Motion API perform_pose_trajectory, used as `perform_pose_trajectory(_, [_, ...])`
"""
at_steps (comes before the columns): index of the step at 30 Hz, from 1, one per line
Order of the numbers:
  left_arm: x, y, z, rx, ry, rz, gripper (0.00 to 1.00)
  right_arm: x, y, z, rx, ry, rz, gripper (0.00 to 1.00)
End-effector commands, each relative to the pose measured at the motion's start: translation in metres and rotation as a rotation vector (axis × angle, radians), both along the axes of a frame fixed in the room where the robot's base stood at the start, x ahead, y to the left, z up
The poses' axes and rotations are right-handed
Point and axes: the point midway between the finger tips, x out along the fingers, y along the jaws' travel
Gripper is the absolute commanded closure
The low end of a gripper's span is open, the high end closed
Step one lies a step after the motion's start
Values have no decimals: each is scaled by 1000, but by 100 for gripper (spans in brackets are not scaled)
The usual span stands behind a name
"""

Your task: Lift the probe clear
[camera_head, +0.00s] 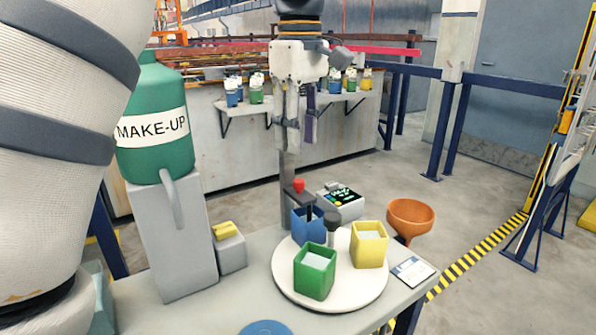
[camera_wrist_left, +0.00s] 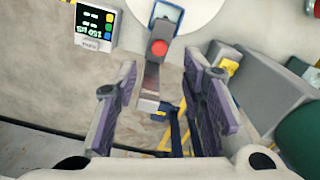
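The probe assembly has a red knob (camera_head: 299,185) on a dark arm, above the blue cup (camera_head: 309,229). Its lower part goes down at the cup and its tip is hidden. The blue cup stands on a round white turntable (camera_head: 283,280). My left gripper (camera_head: 301,135) points down well above the red knob. In the left wrist view its purple-padded fingers (camera_wrist_left: 160,72) are spread with nothing between the pads. The red knob shows below, between them, in that view (camera_wrist_left: 159,47). My right gripper is in neither view.
Green (camera_head: 315,273) and yellow (camera_head: 369,245) cups and a black knob (camera_head: 332,222) share the turntable. A meter (camera_head: 343,199), an orange funnel (camera_head: 411,218) and a green make-up bottle (camera_head: 154,125) on a grey block (camera_head: 172,240) stand around it.

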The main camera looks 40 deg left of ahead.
Motion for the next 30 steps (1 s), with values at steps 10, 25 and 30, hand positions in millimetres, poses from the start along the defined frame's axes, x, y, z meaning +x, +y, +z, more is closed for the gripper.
perform_pose_trajectory(10, [-1, 0, -73, -1, -1, 0, 63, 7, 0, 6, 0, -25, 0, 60])
perform_pose_trajectory(25, [0, 0, -81, 0, -2, 0, 97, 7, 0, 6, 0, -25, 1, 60])
perform_pose_trajectory(30, [0, 0, -81, 0, -2, 0, 100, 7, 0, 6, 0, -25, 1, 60])
